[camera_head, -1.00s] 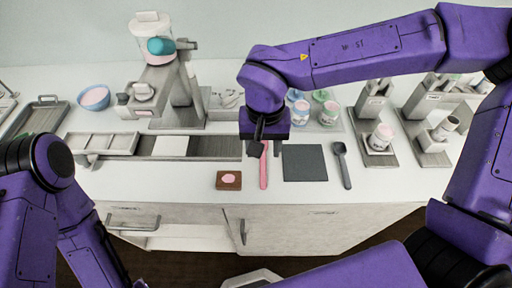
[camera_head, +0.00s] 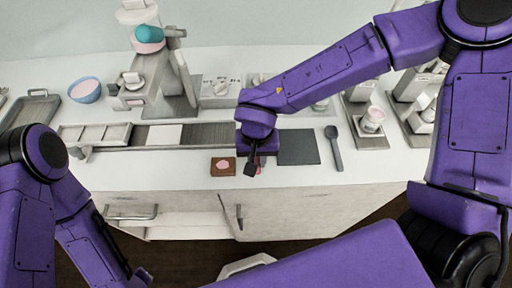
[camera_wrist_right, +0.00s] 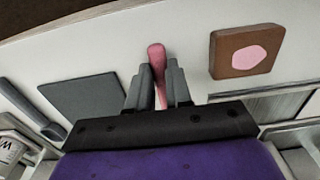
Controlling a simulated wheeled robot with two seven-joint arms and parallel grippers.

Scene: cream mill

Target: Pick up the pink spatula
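The pink spatula (camera_wrist_right: 157,58) lies on the white counter in the right wrist view, its rounded end pointing away from the gripper. My right gripper (camera_wrist_right: 157,82) is over it, with one finger on each side of the pink handle. The fingers look open, and I cannot tell whether they touch it. In the head view my right gripper (camera_head: 247,172) is low near the counter's front edge and hides most of the spatula. My left arm enters at the lower left of the head view, and its gripper is not visible.
A brown board with a pink disc (camera_head: 222,166) lies just left of the gripper. A dark square mat (camera_head: 298,147) and a dark spoon (camera_head: 334,148) lie to its right. Trays (camera_head: 98,134) and a mill (camera_head: 150,85) stand behind. Cabinet doors (camera_head: 290,211) drop below the counter edge.

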